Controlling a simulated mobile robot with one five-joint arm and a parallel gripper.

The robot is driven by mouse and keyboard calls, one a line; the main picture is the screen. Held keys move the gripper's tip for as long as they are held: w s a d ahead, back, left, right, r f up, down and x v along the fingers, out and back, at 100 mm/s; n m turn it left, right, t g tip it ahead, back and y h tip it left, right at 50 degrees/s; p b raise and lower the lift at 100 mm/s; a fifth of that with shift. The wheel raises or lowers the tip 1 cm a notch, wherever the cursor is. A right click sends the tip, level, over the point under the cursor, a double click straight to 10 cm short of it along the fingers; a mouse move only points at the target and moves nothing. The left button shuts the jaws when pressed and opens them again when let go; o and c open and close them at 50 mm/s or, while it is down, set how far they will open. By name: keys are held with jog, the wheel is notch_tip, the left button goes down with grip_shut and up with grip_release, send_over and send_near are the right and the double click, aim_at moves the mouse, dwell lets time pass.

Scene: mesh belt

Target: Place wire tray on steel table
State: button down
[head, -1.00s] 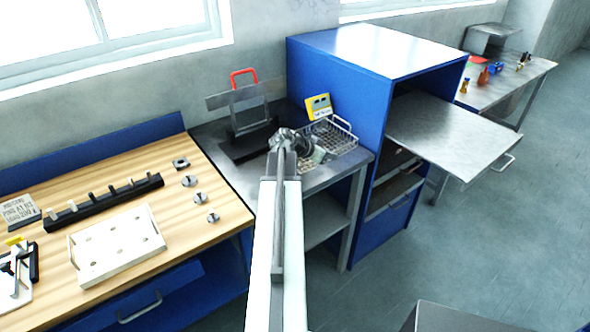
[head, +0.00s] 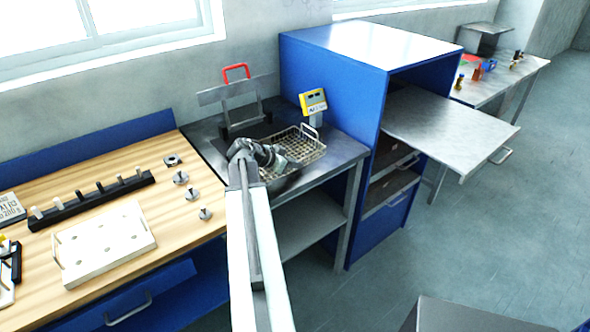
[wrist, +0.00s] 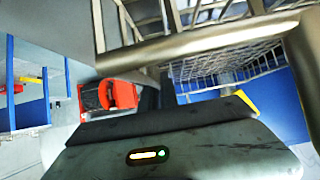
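The wire tray (head: 312,156) is a grey mesh basket at the steel table (head: 340,150), to the left of the blue cabinet. My gripper (head: 266,158) is at the tray's near left side in the head view and covers part of it. In the wrist view the tray's thick metal rim (wrist: 200,42) runs close across the top, with its mesh behind. My gripper appears shut on the tray's rim, though its fingertips are not clearly visible. I cannot tell whether the tray touches the table.
A yellow scale (head: 313,102) stands behind the tray. A metal plate with a red handle (head: 236,73) stands at the back left. The blue cabinet (head: 330,100) borders the right, with a pulled-out shelf (head: 450,130). A wooden bench (head: 110,185) lies left.

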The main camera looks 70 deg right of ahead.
jog(key=c, duration=2)
grip_release()
jog(key=shift+f, duration=0.1)
jog(key=shift+c, duration=0.2)
jog(key=o, duration=0.4)
jog(key=shift+r, duration=0.2)
jog(key=p+v, duration=0.6)
jog(key=v, duration=0.5)
jog(key=shift+w+a+r+p, duration=0.1)
jog(key=shift+r+p, duration=0.2)
jog(key=shift+p, duration=0.1)
jog(key=shift+w+a, duration=0.15)
jog(key=shift+a, duration=0.05)
